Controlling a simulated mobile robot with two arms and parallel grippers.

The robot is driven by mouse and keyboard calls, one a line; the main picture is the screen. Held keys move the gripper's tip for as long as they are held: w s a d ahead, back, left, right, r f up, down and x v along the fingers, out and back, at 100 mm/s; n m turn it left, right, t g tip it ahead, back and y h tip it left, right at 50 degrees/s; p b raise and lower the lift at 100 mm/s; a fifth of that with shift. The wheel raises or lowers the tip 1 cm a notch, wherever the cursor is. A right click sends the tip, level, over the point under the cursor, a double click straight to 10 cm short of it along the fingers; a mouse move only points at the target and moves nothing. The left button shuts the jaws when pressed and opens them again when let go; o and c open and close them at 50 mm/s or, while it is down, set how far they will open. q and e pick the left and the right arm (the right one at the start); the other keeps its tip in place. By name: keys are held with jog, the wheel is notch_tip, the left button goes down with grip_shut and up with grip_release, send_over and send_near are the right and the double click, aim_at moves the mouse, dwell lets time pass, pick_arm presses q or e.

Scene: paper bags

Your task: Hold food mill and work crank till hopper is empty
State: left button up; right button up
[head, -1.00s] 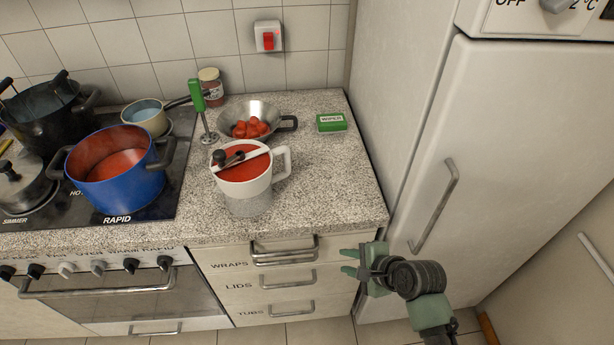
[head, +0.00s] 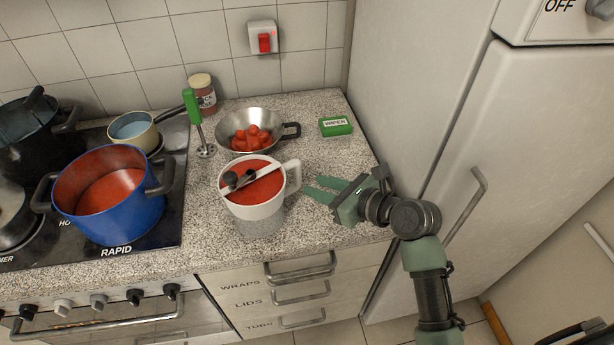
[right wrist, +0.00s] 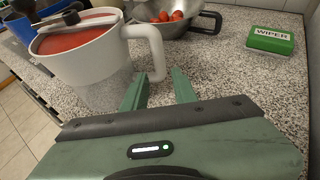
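The food mill (head: 253,208) stands upright on the worktop, a white hopper with a side handle (head: 293,178) over a clear, speckled-looking lower part. Red pulp (head: 262,188) fills the hopper nearly to the rim. A crank with a dark knob (head: 231,179) and a pale bar lies across the top. My right gripper (head: 312,189) is open and empty, just right of the handle. In the right wrist view the handle (right wrist: 158,55) comes down ahead of and between the two fingertips (right wrist: 158,78); I cannot tell whether they touch. My left gripper is not in view.
A steel pan of tomatoes (head: 250,121) stands behind the mill, with a green wiper box (head: 335,126) to its right. A green hand blender (head: 194,110) and a jar (head: 203,92) are behind left. A blue pot (head: 120,222) sits on the hob. The fridge (head: 455,130) bounds the right.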

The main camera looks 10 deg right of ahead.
aim_at(298, 179)
jog(key=shift+w+a+f, duration=0.1)
jog(key=shift+w+a, duration=0.2)
jog(key=shift+w, duration=0.2)
jog(key=shift+w+a+f, duration=0.15)
jog(key=shift+w+a, duration=0.1)
jog(key=shift+w, duration=0.05)
jog(key=x, duration=0.5)
jog(key=shift+w+a+f, duration=0.15)
jog(key=shift+w, duration=0.05)
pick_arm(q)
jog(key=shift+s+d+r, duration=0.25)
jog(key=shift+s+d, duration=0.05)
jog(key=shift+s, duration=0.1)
pick_arm(e)
grip_shut()
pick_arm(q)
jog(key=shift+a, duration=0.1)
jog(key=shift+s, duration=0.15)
